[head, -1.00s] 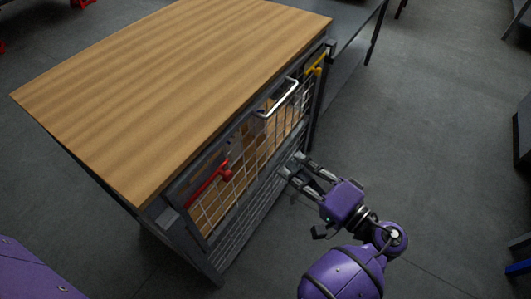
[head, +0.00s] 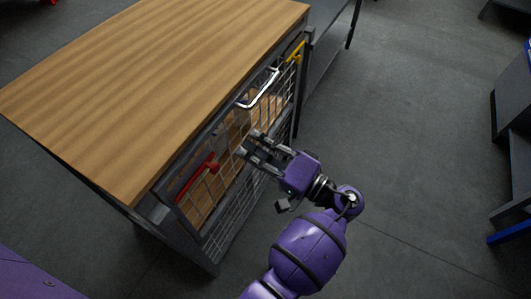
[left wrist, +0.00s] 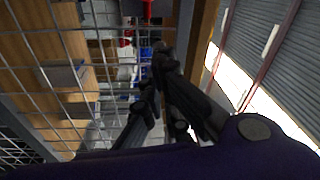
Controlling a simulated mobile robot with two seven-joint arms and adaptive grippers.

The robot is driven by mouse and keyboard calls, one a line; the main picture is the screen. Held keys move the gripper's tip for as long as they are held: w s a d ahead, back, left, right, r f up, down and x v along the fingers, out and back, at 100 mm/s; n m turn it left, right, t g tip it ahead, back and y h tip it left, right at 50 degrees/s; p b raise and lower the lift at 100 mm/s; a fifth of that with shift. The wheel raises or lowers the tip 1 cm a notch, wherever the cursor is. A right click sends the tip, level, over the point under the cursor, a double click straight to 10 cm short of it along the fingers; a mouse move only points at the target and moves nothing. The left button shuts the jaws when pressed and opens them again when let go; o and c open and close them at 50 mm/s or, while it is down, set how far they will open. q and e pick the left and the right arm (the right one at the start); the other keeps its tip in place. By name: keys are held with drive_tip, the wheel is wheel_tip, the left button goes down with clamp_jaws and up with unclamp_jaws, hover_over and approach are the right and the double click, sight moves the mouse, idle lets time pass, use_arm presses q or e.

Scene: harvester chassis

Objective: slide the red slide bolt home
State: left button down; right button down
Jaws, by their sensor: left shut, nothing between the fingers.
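The red slide bolt (head: 197,178) is on the upper left part of the mesh front panel (head: 205,205), under the wooden top, in the head view. Its knob end points right, toward my gripper. My left gripper (head: 246,147) is in front of the mesh, to the right of the red bolt and apart from it. Its fingers are shut with nothing held; they also show in the left wrist view (left wrist: 160,58), close beside the mesh. I cannot tell whether the small red patches in the left wrist view belong to the bolt. My right gripper is not in view.
A silver bar handle (head: 260,90) sticks out from the panel above my gripper. A yellow latch (head: 296,50) sits at the panel's far right end. The wooden top (head: 150,80) overhangs the front. The floor (head: 400,130) to the right is clear.

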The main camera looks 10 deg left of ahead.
use_arm(q)
drive_tip(key=x, duration=0.4)
drive_tip(key=shift+r+p, duration=0.2)
drive_tip(key=shift+p, duration=0.15)
drive_tip(key=s, duration=0.1)
drive_tip(key=s+f, duration=0.1)
drive_tip(key=s, duration=0.1)
drive_tip(key=shift+s+a+p, duration=0.1)
drive_tip(key=shift+s+p, duration=0.1)
drive_tip(key=shift+p, duration=0.2)
drive_tip(key=shift+s+f, duration=0.2)
drive_tip(key=shift+s, duration=0.1)
